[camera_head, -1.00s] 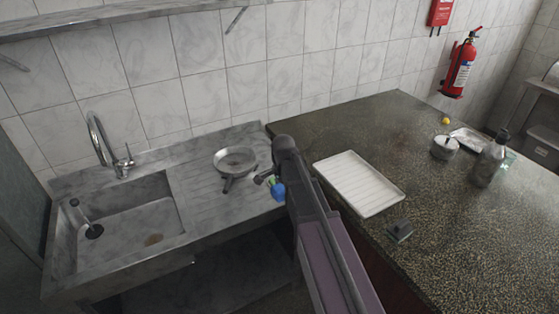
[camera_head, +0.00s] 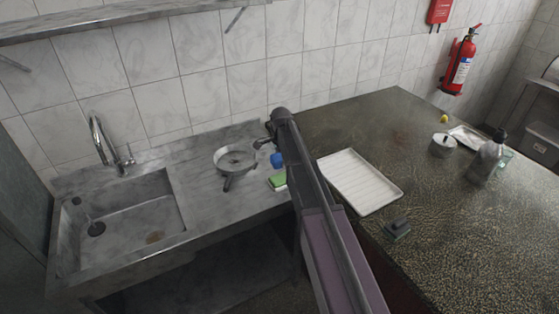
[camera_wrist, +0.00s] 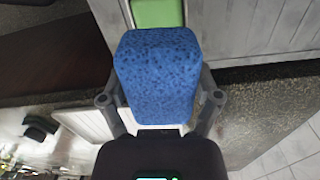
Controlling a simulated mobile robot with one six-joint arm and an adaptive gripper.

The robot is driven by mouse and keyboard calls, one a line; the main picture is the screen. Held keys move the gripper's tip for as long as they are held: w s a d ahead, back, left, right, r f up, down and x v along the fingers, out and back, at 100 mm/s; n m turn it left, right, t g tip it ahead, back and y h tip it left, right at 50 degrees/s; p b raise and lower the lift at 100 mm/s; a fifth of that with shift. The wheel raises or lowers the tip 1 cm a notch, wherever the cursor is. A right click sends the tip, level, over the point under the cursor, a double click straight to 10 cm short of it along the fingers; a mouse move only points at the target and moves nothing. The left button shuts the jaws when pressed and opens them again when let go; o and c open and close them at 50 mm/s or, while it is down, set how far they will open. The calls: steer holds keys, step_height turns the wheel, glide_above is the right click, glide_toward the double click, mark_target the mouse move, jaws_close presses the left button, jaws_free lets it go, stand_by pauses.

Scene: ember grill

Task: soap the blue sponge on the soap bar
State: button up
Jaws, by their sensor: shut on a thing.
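The blue sponge (camera_wrist: 157,75) is held between the two fingers of my gripper (camera_wrist: 160,98) and fills the middle of the wrist view. In the head view the sponge (camera_head: 277,160) shows beside my arm, above the drainboard's right end. The green soap bar (camera_head: 278,179) lies on a pale base at the drainboard's front right, just nearer than the sponge. In the wrist view the soap bar (camera_wrist: 158,12) shows past the sponge's far end, partly hidden by it. I cannot tell whether sponge and soap touch.
A metal pan (camera_head: 235,158) stands on the drainboard, left of the sponge. The sink (camera_head: 125,215) is further left. A white tray (camera_head: 362,182) and a small dark block (camera_head: 397,228) lie on the dark counter (camera_head: 450,235) to the right. A bottle (camera_head: 487,160) stands further right.

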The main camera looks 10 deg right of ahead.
mark_target(281, 178)
steer(key=shift+f, duration=0.2)
step_height(281, 178, down, 6)
steer(key=b, duration=0.6)
steer(key=shift+r, duration=0.2)
steer(key=shift+s+f+b, duration=0.1)
steer(key=shift+f+b, duration=0.45)
stand_by(2.7)
steer(key=shift+r, duration=0.1)
steer(key=shift+r+p, duration=3.45)
steer(key=shift+p, duration=0.1)
